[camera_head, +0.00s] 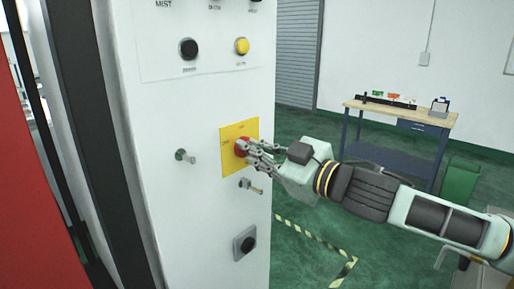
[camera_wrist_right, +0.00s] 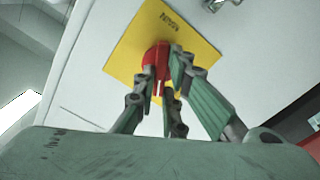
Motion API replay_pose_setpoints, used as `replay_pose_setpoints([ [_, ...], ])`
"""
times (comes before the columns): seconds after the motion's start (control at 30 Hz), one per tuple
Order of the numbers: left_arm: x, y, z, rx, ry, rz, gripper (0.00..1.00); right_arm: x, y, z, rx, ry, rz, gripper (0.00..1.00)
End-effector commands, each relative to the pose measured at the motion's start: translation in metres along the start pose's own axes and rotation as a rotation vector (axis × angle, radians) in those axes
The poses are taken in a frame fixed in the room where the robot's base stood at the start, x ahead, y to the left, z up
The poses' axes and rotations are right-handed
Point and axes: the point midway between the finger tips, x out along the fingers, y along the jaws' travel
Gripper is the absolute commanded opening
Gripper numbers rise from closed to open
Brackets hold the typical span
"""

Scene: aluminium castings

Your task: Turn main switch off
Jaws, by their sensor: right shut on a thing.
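The main switch is a red knob (camera_head: 241,146) on a yellow plate (camera_head: 228,166) on the front of a white cabinet (camera_head: 200,235). My right gripper (camera_head: 250,149) reaches in from the right, and its fingers are shut on the red knob. In the right wrist view the red knob (camera_wrist_right: 156,58) sits between the fingers (camera_wrist_right: 164,72), with the yellow plate (camera_wrist_right: 136,38) behind it. The fingers hide part of the knob, and I cannot read its setting. My left gripper is not in view.
A black knob (camera_head: 188,48) and a yellow button (camera_head: 242,46) sit above the plate. A metal peg (camera_head: 185,156), a key-like fitting (camera_head: 250,186) and a black knob (camera_head: 248,244) are near it. A workbench (camera_head: 400,112) and green bin (camera_head: 461,181) stand behind my right arm.

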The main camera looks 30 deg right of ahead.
Motion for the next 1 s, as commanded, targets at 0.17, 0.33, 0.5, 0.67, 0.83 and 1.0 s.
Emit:
replay_pose_setpoints([
  [0.17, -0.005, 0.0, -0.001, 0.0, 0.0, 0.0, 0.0, 0.0, -0.001, -0.001, -0.163, -0.001, -0.001, 0.0],
  [0.33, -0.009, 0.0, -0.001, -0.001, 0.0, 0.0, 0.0, 0.0, -0.002, -0.001, -0.299, -0.001, -0.001, 0.0],
  [0.5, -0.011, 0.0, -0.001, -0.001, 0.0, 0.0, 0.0, 0.0, -0.002, 0.0, -0.405, -0.001, -0.001, 0.0],
  [0.67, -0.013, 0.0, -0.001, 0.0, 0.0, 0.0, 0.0, 0.0, -0.003, 0.0, -0.471, 0.0, -0.001, 0.0],
  [0.83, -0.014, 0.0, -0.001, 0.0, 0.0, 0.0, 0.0, 0.0, -0.004, 0.001, -0.509, -0.001, -0.001, 0.0],
  [1.0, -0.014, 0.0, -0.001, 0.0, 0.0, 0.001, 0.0, 0.0, -0.004, 0.001, -0.523, 0.0, -0.001, 0.0],
])
